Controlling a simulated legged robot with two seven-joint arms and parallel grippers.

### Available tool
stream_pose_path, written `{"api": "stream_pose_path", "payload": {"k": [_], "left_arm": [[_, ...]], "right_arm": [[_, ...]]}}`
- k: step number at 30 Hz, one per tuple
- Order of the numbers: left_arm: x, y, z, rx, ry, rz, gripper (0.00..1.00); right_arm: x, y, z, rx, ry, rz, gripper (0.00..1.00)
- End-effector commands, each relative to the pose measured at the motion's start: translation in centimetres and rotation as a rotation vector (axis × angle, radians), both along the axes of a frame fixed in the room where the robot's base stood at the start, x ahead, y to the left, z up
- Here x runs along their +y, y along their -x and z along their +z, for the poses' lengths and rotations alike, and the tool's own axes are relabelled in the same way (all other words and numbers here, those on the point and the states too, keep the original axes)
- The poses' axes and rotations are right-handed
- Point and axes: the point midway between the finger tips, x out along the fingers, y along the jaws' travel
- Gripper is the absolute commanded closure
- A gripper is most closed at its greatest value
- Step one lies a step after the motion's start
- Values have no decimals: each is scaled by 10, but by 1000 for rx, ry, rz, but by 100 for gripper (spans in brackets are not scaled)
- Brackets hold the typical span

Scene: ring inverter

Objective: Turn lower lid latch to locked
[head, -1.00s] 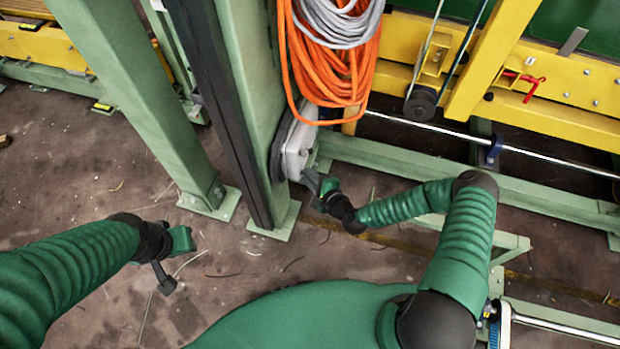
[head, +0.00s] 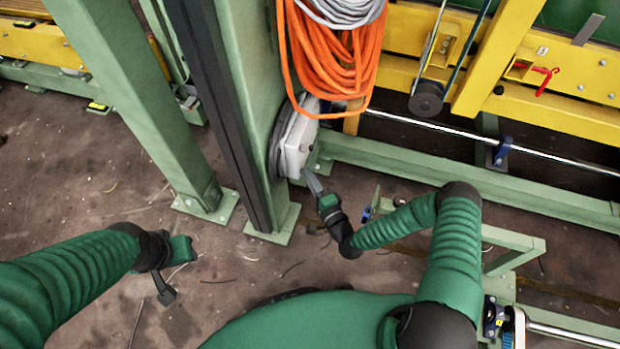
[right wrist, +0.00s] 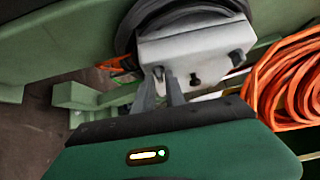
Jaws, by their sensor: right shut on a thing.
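The grey lid (head: 296,143) is on the round black housing at the green post, below the orange hose. In the right wrist view the lid (right wrist: 195,55) has small dark latches along its near face. My right gripper (head: 311,180) reaches the lid's lower edge. In the right wrist view its two grey fingers (right wrist: 160,90) are shut on the lower lid latch (right wrist: 159,73), which they partly hide. The latch's turn angle is hard to tell. My left gripper (head: 165,290) hangs over the floor at left, away from the lid; its finger gap does not show clearly.
Coiled orange hose (head: 330,55) hangs just above the lid, and shows right of it in the right wrist view (right wrist: 290,85). A green post (head: 250,100) stands beside the lid. A green beam (head: 450,175) and metal rod run right. Floor is open at lower left.

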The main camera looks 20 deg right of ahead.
Motion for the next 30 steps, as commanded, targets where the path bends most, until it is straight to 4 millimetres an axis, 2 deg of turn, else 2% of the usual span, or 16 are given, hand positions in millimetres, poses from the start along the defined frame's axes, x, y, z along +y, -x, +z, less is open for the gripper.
{"api": "stream_pose_path", "payload": {"k": [11, 12, 17, 30], "left_arm": [[0, 0, -1, 0, 0, 0, 65], [0, 0, -1, 0, 0, 0, 65], [0, 0, -1, 0, 0, 0, 65], [0, 0, 0, 0, 0, 0, 65]], "right_arm": [[2, 1, -4, 7, 3, 6, 100], [2, 1, -4, 8, 4, 6, 89], [3, 1, -3, 5, 3, 7, 70], [1, 0, 0, -2, 3, 2, 70]]}}
